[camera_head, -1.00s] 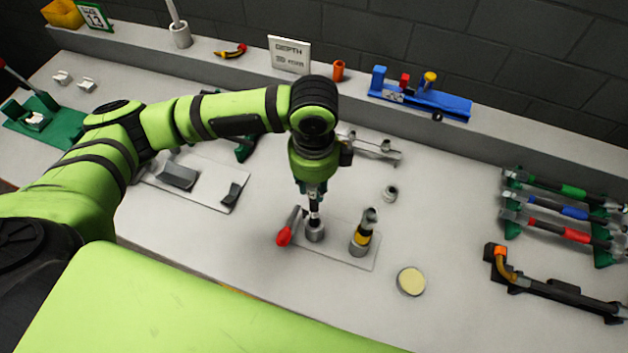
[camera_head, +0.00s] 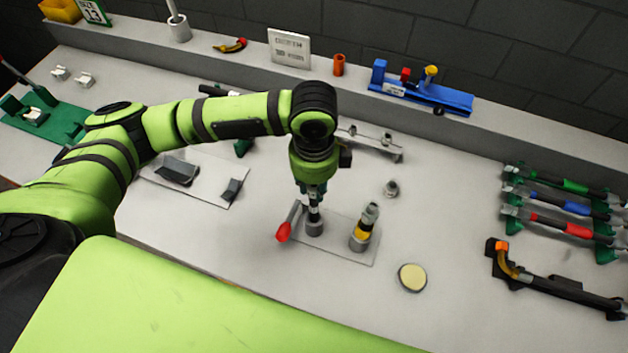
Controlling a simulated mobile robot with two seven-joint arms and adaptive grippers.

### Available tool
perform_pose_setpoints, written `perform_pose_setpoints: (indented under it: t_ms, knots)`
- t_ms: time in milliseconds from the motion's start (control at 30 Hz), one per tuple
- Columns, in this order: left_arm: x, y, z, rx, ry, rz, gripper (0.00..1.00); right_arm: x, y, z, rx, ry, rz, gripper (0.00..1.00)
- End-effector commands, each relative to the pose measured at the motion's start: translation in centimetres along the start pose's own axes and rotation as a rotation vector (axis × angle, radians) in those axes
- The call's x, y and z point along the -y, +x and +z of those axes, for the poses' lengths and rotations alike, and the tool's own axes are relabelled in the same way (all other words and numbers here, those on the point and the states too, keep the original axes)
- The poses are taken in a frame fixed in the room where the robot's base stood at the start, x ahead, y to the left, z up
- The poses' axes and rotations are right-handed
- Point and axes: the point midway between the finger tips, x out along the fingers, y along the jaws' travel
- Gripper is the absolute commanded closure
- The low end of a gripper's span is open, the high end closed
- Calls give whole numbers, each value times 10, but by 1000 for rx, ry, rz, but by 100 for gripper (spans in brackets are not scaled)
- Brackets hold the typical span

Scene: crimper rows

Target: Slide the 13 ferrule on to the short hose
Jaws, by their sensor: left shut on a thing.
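My left gripper (camera_head: 315,200) points straight down over a grey cup-like holder (camera_head: 315,228) on a light plate (camera_head: 340,240). It is shut on a small part. The fingers hide most of that part, so I cannot tell for sure whether it is the 13 ferrule. A short black piece (camera_head: 315,215), which looks like the short hose, stands upright between the fingertips and the holder. A red lever (camera_head: 284,231) sits at the holder's left. A second holder with a yellow-banded upright fitting (camera_head: 362,233) stands to the right. My right gripper is not in view.
A small grey fitting (camera_head: 391,188) and a round cream-topped disc (camera_head: 412,277) stand at right. A rack (camera_head: 371,146) with small grey parts lies behind my gripper. Coloured tools (camera_head: 565,208) and a black tool (camera_head: 545,282) lie far right. The table between is clear.

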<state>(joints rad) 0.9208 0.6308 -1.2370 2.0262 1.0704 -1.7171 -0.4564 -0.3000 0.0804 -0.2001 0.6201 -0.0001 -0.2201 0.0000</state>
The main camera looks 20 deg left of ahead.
Motion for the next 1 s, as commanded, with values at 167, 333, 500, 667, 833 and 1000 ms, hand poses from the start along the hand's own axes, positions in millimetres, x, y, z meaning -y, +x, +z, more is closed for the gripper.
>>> perform_pose_setpoints:
  t_ms: [167,333,500,667,833,1000]
  knots:
    - [0,5,0,0,0,1,100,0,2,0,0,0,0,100]
    - [0,10,0,0,0,2,100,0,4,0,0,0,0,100]
    - [0,14,0,0,1,2,100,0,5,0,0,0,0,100]
    - [0,14,0,0,1,1,44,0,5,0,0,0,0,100]
    - [0,14,0,0,1,1,44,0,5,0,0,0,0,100]
    - [0,11,0,-1,1,0,44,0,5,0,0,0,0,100]
